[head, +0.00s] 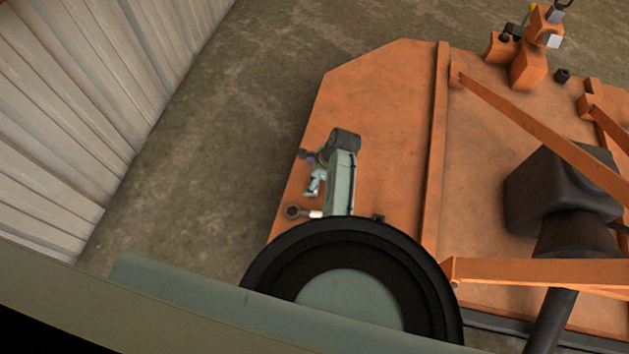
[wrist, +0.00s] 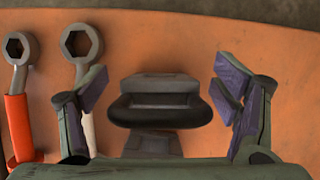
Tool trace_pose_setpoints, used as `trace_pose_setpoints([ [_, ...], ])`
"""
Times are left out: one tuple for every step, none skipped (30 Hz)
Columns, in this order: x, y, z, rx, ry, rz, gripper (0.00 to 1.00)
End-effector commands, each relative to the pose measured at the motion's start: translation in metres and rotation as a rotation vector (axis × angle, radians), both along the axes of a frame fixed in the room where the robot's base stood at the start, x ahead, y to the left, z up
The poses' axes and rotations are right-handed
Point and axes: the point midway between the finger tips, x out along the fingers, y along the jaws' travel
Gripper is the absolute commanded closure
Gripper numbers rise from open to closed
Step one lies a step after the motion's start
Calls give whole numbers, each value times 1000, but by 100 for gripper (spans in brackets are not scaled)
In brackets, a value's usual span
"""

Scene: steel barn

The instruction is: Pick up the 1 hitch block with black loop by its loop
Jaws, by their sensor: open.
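The hitch block (wrist: 165,82) is a grey piece on the orange deck, in the middle of the wrist view. Its black loop (wrist: 160,117) is a wide, rounded band on the side nearer my wrist. My gripper (wrist: 162,80) is open, with one purple-padded finger left of the block and one right of it. Clear gaps show between both fingers and the loop, and nothing is held. In the head view my arm reaches over the left edge of the deck, and I cannot make out the block there.
A red-handled wrench (wrist: 19,120) lies farther left. In the head view the orange deck (head: 395,130) is bare right of my arm; a dark box (head: 560,185) stands farther right.

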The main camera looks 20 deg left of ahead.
Motion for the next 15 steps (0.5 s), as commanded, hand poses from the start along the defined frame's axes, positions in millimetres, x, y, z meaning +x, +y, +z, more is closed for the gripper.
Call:
trace_pose_setpoints([
  [0, 0, 0, 0, 0, 0, 18],
  [0, 0, 0, 0, 0, 0, 18],
  [0, 0, 0, 0, 0, 0, 20],
  [0, 0, 0, 0, 0, 0, 22],
  [0, 0, 0, 0, 0, 0, 24],
  [0, 0, 0, 0, 0, 0, 27],
  [0, 0, 0, 0, 0, 0, 29],
  [0, 0, 0, 0, 0, 0, 31],
  [0, 0, 0, 0, 0, 0, 34],
  [0, 0, 0, 0, 0, 0, 36],
  [0, 0, 0, 0, 0, 0, 38],
  [0, 0, 0, 0, 0, 0, 40],
  [0, 0, 0, 0, 0, 0, 42],
  [0, 0, 0, 0, 0, 0, 44],
  [0, 0, 0, 0, 0, 0, 47],
])
